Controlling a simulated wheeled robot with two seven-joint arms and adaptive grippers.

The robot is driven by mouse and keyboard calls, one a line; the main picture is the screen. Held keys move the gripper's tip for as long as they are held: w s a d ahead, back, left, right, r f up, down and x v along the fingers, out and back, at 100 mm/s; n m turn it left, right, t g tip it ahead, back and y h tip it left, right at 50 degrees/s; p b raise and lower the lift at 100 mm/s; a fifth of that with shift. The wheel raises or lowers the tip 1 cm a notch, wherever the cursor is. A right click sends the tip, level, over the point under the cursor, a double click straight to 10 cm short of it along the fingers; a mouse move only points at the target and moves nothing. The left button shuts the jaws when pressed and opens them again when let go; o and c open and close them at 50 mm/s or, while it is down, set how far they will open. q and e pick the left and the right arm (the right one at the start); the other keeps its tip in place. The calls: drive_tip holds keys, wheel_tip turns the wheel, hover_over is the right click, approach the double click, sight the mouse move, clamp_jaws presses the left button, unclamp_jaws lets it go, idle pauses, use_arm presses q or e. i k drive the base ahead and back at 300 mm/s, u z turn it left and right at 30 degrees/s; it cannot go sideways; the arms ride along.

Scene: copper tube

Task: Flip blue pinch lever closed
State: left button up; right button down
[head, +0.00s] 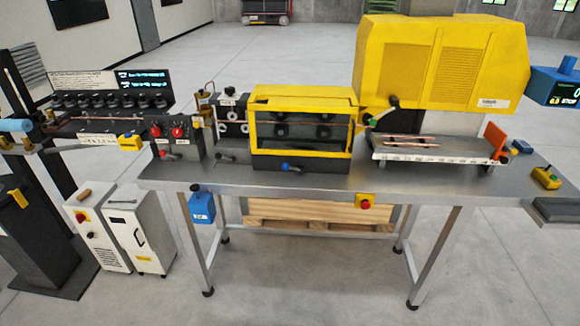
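A small lever with a blue knob (286,167) is at the lower front of the yellow-framed roller unit (262,161), at the middle of the bench. The lever looks roughly level, pointing sideways across the black base. Whether it is open or closed cannot be told at this size. Behind the yellow frame, several dark rollers show. Neither of my grippers is in the head view.
The metal bench (330,181) has a clear front strip. A yellow button box (365,201) hangs at its front edge.

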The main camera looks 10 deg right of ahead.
sight(285, 166)
drive_tip(key=u, duration=0.25)
drive_tip(key=i, duration=1.05)
drive_tip(key=u, duration=0.4)
